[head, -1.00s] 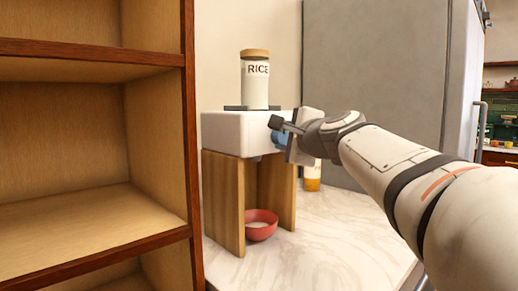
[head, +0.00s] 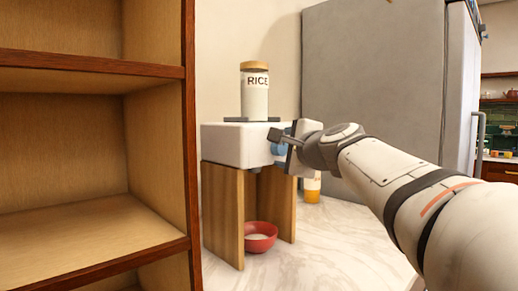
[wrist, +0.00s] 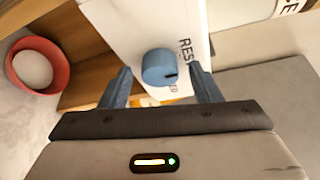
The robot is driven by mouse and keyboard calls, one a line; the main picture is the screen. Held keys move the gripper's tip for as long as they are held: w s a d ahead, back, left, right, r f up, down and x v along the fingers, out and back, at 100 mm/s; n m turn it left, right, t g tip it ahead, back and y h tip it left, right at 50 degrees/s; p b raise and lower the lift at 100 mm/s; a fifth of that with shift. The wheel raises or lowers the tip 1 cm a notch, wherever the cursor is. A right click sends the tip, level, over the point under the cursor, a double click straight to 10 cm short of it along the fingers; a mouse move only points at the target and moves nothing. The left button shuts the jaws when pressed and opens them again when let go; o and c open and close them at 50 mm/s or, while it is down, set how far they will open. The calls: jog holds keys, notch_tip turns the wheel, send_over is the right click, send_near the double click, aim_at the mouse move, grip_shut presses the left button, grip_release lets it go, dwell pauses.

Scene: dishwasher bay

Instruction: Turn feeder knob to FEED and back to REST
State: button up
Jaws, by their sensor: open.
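The feeder is a white box (head: 236,143) on a wooden stand, with a jar marked RICE (head: 256,93) on top. Its blue knob (head: 279,147) is on the box's right side, partly hidden by my gripper (head: 284,142) in the head view. In the wrist view the knob (wrist: 156,66) sits between the two spread fingers of my gripper (wrist: 160,72), with a gap on each side. A dark mark on the knob points right, toward the partly visible letters RES (wrist: 184,62). The letters ED show below, the rest of that word hidden behind the knob.
A red bowl (head: 261,237) with white contents stands under the feeder. A bottle with an orange base (head: 312,190) stands behind my gripper. A wooden shelf unit (head: 90,160) is at left, a grey fridge-like cabinet (head: 380,85) behind. The marble counter (head: 320,250) in front is clear.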

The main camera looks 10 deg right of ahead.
jog(key=v, duration=0.7)
jog(key=shift+s, duration=0.35)
jog(key=shift+d, duration=0.1)
